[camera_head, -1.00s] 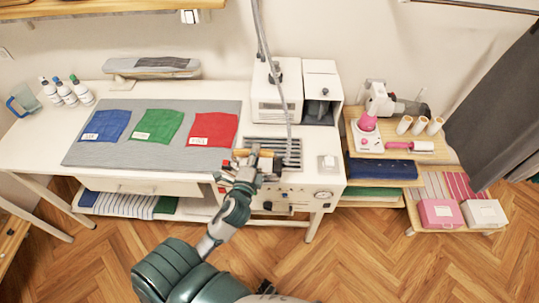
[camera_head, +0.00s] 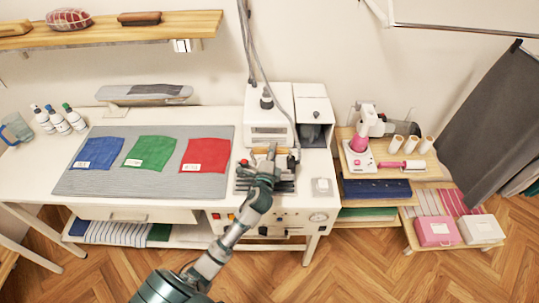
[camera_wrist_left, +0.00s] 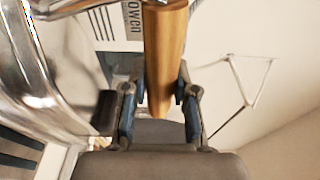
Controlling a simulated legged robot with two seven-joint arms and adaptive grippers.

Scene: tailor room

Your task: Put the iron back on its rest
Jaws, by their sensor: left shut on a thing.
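My left gripper (camera_head: 268,165) is shut on the wooden handle of the iron (camera_head: 272,150). The handle also shows upright between the fingers in the left wrist view (camera_wrist_left: 165,55). My gripper and wrist hide most of the iron's body in the head view. The slatted metal rest (camera_head: 284,187) is set in the bench top in front of the white steam unit. The gripper and iron are over the rest's back part; I cannot tell whether the iron touches it. My right gripper is not in view.
The white steam unit (camera_head: 268,130) stands just behind the rest, with a hose hanging above it. Blue, green and red cloths (camera_head: 205,155) lie on the grey mat (camera_head: 120,187) to the left.

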